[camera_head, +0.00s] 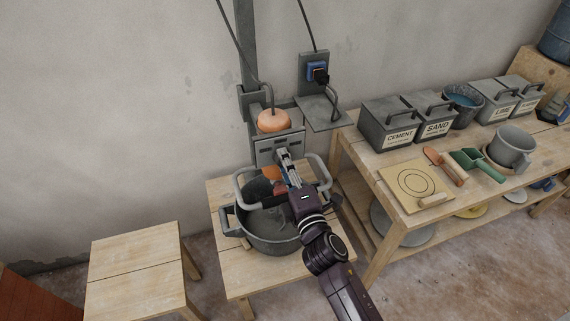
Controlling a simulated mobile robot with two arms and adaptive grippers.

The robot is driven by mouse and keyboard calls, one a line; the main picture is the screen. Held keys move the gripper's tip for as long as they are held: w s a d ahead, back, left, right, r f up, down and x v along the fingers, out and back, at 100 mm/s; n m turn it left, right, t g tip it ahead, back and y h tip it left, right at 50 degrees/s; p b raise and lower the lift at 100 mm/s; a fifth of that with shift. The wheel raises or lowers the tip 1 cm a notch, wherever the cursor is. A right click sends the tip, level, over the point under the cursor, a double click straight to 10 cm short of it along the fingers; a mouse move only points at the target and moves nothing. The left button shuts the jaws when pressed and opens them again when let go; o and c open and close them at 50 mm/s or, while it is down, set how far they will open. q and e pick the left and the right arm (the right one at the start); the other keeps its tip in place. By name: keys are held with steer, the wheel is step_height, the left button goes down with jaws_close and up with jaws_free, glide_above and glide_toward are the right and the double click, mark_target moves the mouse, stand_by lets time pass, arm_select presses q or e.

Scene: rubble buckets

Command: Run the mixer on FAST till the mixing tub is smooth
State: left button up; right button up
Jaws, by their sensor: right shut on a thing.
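The mixer has an orange dome (273,121) above a grey housing (267,155), fixed to an upright post, with pale grey bar handles (241,188) on both sides. The dark grey mixing tub (262,241) stands below it on a small wooden table. Grey material shows inside the tub; my arm partly hides it, and I cannot tell how smooth it is. My right gripper (284,156) is at the front of the housing, shut on a small part of the mixer that its fingers hide. No FAST marking is readable. My left gripper is not in view.
A blue plug sits in a wall socket (317,72) above a grey shelf. On the right bench are cement (388,123) and sand (432,118) boxes, a water bucket (462,103), a green scoop (477,163) and a grey pot (511,147). An empty wooden stool (135,265) stands left.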

steer(key=shift+m, duration=2.3)
steer(key=o, duration=1.2)
steer(key=shift+c, duration=0.2)
steer(key=v, duration=1.2)
steer(key=s+d+f+m+g+h, duration=0.1)
steer(key=s+d+f+m+g, duration=0.2)
steer(key=f, duration=0.9)
steer(key=s+d+f+m+g+h, duration=0.15)
steer(key=s+f, duration=0.25)
steer(key=f, duration=0.8)
steer(key=s+d+f+m+g+h, duration=0.1)
steer(key=s+d+f+m+g, duration=0.25)
steer(key=f, duration=0.85)
steer(key=s+d+f+m+g, duration=0.2)
steer(key=s+d+f, duration=0.2)
steer(key=s, duration=0.6)
steer(key=s+d+f+m+g+h, duration=0.1)
steer(key=s+d+f+m+g, duration=0.2)
steer(key=s+f, duration=0.6)
steer(key=s+d+f+m+g+h, duration=0.1)
steer(key=s+f, duration=0.5)
steer(key=s, duration=0.6)
steer(key=d+m+g, duration=0.1)
steer(key=d+g, duration=0.1)
steer(key=d, duration=0.1)
steer(key=shift+d+f, duration=0.3)
steer(key=shift+d, duration=0.1)
